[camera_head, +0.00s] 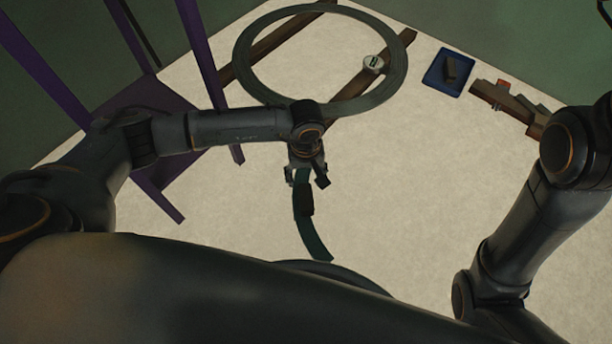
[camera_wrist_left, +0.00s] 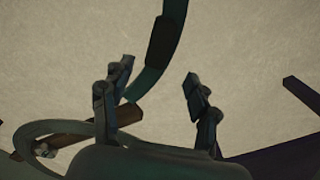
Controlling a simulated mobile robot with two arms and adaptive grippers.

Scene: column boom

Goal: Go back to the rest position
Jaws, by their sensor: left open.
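My left gripper (camera_head: 306,178) is open, near the middle of the head view. Its two spread fingers show in the left wrist view (camera_wrist_left: 158,84), with nothing clasped between them. A curved green strip (camera_head: 316,240) with a dark block (camera_head: 306,199) on it lies just below the gripper in the head view. In the left wrist view the strip (camera_wrist_left: 149,82) passes behind the fingertips and beside one finger; I cannot tell the gap. My right arm (camera_head: 520,235) comes in at the right; its gripper is out of view.
A large green ring (camera_head: 243,70) lies over wooden beams (camera_head: 398,48), with a small round white piece (camera_head: 373,64) there. A blue tray (camera_head: 432,79) holds a dark block (camera_head: 450,70). A purple frame (camera_head: 203,50) stands close to my left arm. The pale floor at centre right is clear.

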